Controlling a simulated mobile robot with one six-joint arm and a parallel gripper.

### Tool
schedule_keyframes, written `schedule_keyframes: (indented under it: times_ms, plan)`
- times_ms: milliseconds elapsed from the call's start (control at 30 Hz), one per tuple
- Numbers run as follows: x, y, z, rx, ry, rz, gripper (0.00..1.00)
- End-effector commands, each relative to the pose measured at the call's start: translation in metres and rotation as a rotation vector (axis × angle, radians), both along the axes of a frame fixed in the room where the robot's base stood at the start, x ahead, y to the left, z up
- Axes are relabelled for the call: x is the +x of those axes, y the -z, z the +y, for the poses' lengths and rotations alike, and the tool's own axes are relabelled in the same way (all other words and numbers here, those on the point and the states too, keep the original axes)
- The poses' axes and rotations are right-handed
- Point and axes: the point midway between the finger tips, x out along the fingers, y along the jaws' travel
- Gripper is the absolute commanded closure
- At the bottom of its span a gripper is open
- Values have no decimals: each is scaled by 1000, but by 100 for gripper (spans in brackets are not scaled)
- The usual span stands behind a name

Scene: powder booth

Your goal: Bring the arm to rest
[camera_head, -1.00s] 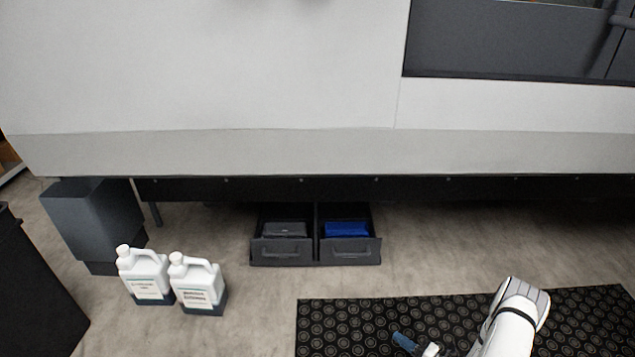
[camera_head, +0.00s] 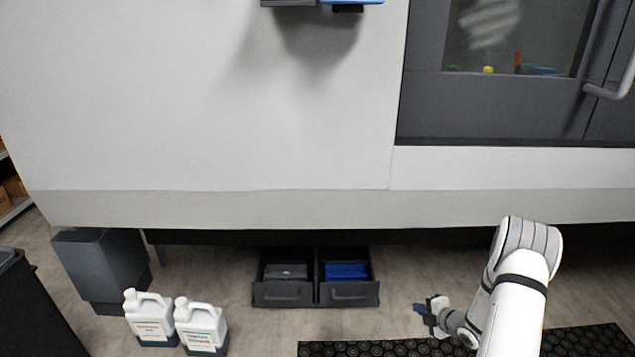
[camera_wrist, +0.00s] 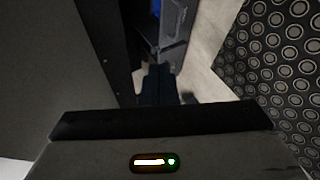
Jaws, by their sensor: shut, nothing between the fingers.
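My gripper (camera_head: 418,308) is at the lower right in the head view, at the end of my white arm, above the floor near the black mat. It points left, toward the drawers. In the wrist view the dark fingers (camera_wrist: 158,84) are together at the centre, with nothing seen between them. The gripper is apart from the drawers and the mat. My arm is bent, its elbow high at the right.
Two open drawers (camera_head: 283,294) under the white booth (camera_head: 200,120) hold a grey and a blue item. Two white jugs (camera_head: 200,328) stand at the lower left beside a grey box (camera_head: 100,265). A patterned black mat (camera_head: 390,348) lies in front. A handled door (camera_head: 495,110) is at upper right.

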Motion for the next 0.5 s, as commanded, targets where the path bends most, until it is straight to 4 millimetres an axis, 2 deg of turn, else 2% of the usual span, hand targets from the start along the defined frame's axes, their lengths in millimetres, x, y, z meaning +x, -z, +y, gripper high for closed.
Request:
schedule_keyframes:
  times_ms: [33, 233, 367, 500]
  plan:
    - [9, -44, -1, -15, 50, 30, 100]
    - [21, -158, -7, -18, 301, 159, 100]
    - [13, -232, -4, 11, 475, 230, 100]
    - [-7, -309, 6, 68, 665, 298, 100]
